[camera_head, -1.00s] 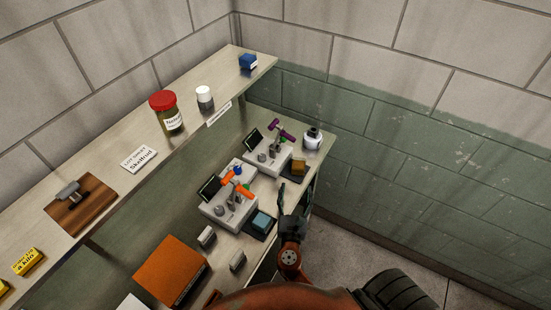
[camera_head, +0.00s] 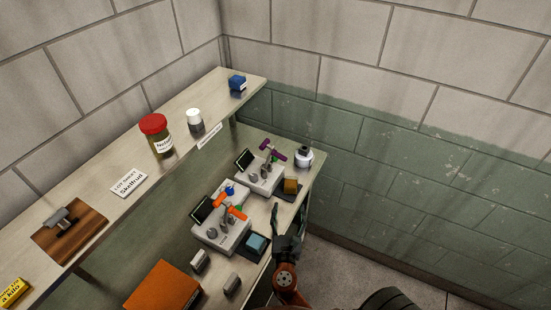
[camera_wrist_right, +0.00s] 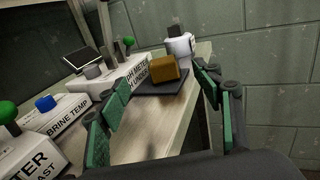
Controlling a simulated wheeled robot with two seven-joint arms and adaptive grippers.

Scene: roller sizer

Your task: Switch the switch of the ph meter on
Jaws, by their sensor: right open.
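A white meter labelled "PH METER UNDER…" (camera_wrist_right: 120,80) stands ahead and left in the right wrist view, with a dark tilted screen (camera_wrist_right: 82,57), a grey knob and a green ball. The far meter (camera_head: 259,183) in the head view carries a purple lever. A nearer, similar meter (camera_head: 221,237) has an orange lever; a white box at the wrist view's left edge (camera_wrist_right: 30,155) is partly cut off. My right gripper (camera_head: 288,212) is open and empty beside the bench's right edge; its green-padded fingers (camera_wrist_right: 163,95) show apart. I cannot tell any switch's position. My left gripper is out of view.
A brown block (camera_wrist_right: 164,69) sits on a dark pad in front of the meter, with a white bottle (camera_head: 304,158) behind. A teal block (camera_head: 257,243) and an orange box (camera_head: 162,288) are nearer. A shelf (camera_head: 215,100) runs above; open floor lies right.

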